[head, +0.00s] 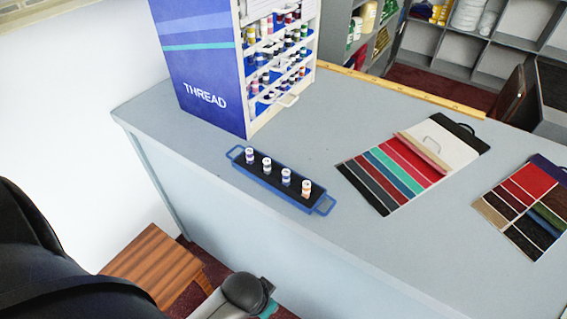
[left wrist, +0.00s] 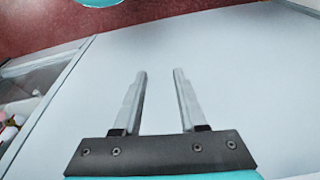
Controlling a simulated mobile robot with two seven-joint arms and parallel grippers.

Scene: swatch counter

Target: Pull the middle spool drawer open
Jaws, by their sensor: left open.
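The thread cabinet (head: 207,75) stands at the back left of the counter, a blue side panel marked THREAD and a white front facing right. Its front holds stacked spool drawers with rows of small coloured spools and pale handles; the middle drawer (head: 277,70) looks level with its neighbours, though detail is small. In the left wrist view my left gripper (left wrist: 160,75) is open, with nothing between its two straight fingers, over a plain pale surface. My right gripper is not visible.
A blue-rimmed black tray (head: 240,163) with several spools lies in front of the cabinet. Swatch boards (head: 455,147) lie to the right. A yellow ruler (head: 400,88) runs along the counter's back edge. A wooden stool (head: 152,262) stands below the front edge. Bare counter separates the cabinet and swatches.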

